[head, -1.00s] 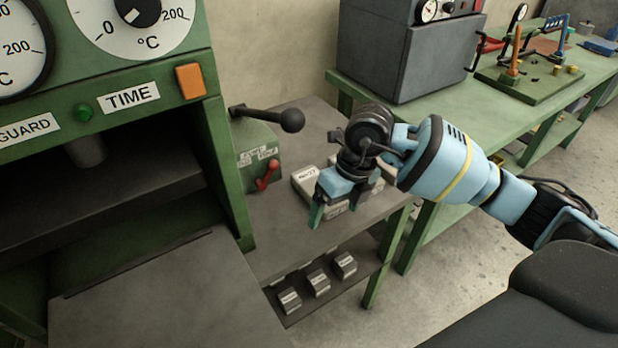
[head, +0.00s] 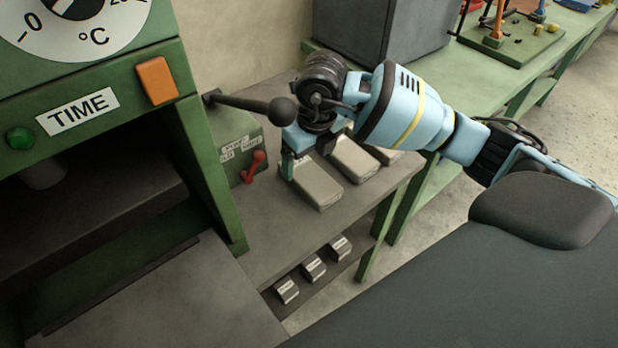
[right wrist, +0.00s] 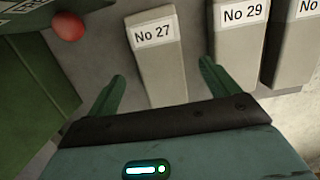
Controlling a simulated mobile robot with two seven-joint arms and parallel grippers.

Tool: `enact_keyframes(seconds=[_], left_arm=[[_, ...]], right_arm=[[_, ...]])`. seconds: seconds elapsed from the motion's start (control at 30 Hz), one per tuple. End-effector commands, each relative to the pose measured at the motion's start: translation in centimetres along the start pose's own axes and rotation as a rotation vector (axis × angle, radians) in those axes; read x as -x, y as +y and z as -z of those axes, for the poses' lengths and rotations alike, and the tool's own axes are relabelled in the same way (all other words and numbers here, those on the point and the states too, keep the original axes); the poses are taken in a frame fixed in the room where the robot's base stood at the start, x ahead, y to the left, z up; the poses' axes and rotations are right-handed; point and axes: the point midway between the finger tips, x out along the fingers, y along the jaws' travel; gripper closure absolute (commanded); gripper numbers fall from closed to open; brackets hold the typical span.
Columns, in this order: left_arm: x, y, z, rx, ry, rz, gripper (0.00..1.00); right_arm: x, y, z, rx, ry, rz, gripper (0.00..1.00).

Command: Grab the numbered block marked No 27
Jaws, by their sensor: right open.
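The block marked No 27 (right wrist: 156,58) is a pale grey block with a white label, lying on the side table in the right wrist view. In the head view it is the leftmost block (head: 318,187), and its label is hidden behind my gripper. My right gripper (right wrist: 161,83) is open, with its two green fingers apart. In the right wrist view one finger is left of the block and the other is right of it, between it and the No 29 block (right wrist: 238,45). In the head view the right gripper (head: 307,160) is over the block's far end. My left gripper is not in view.
A third numbered block (right wrist: 296,45) lies right of No 29. Several small labelled blocks (head: 313,267) sit on the lower shelf. The table front (head: 290,225) is clear.

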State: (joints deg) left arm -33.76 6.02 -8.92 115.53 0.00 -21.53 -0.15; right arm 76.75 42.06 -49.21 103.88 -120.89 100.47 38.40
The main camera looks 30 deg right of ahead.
Motion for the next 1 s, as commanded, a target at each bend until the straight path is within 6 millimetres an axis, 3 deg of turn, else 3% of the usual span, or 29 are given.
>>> enact_keyframes(seconds=[0.4,0.7,1.0], left_arm=[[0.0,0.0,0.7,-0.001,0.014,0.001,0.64],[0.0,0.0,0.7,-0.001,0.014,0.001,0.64],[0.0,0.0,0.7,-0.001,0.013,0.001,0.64]], right_arm=[[-4.6,0.1,1.1,0.0,0.001,-0.001,0.13],[-5.2,0.1,1.1,0.0,0.001,0.0,0.13],[-5.1,0.1,1.0,0.0,0.0,0.0,0.49]])
